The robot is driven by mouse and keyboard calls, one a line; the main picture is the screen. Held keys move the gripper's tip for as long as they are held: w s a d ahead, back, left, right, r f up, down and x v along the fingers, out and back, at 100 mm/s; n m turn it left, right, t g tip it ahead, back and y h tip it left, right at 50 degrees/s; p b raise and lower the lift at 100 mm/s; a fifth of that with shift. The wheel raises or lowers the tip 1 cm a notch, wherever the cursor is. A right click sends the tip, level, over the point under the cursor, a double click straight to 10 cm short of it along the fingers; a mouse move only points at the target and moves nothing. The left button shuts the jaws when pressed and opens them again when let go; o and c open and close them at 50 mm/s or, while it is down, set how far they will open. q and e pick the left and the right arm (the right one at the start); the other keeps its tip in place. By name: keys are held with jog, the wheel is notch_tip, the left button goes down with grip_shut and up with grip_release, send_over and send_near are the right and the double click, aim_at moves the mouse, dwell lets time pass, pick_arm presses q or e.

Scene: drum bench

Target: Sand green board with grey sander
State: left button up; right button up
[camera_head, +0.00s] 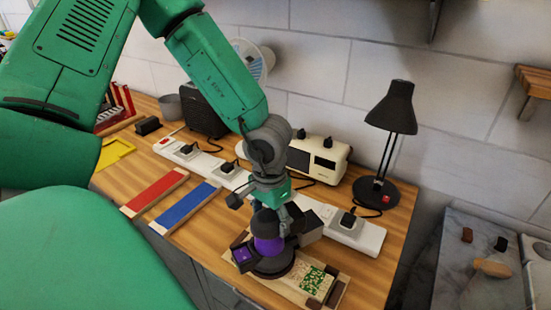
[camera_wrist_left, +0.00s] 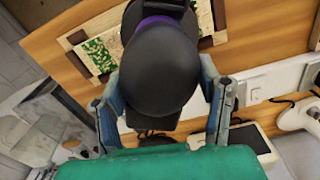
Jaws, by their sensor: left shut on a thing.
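The sander (camera_head: 269,245) has a dark grey body and a purple band. It sits upright on the right-hand board at the bench's front. That green board (camera_head: 314,279) shows pale wood with patchy green paint at its right end, inside a brown frame; the sander covers its left part. My left gripper (camera_head: 268,212) is shut on the sander's top from above. In the left wrist view the sander's dark rounded top (camera_wrist_left: 158,65) is between the two fingers, and the board's green patches (camera_wrist_left: 94,54) show beside it. My right gripper is not in view.
A red board (camera_head: 155,192) and a blue board (camera_head: 186,207) lie left of the sander. A long white power strip (camera_head: 207,164) with plugs runs behind them. A black lamp (camera_head: 376,192) and a cream appliance (camera_head: 316,157) stand at the back.

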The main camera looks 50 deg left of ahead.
pick_arm(q)
jog(key=shift+s+a, duration=0.1)
jog(key=shift+a, duration=0.25)
jog(key=shift+s+a+r, duration=0.1)
jog(key=shift+a, duration=0.6)
jog(key=shift+s+a+r, duration=0.1)
jog(key=shift+a, duration=0.65)
jog(key=shift+w+d+f, duration=0.1)
jog(key=shift+w+d, duration=0.1)
jog(key=shift+d, duration=0.75)
jog(key=shift+w+d+f, duration=0.1)
jog(key=shift+w+d, duration=0.05)
jog(key=shift+d, duration=0.95)
jog(key=shift+d, duration=0.1)
jog(key=shift+w+d+r, duration=0.1)
jog(key=shift+w+d, duration=0.15)
jog(key=shift+d, duration=0.65)
jog(key=shift+w+d+r, duration=0.1)
jog(key=shift+w+d, duration=0.15)
jog(key=shift+d, duration=0.6)
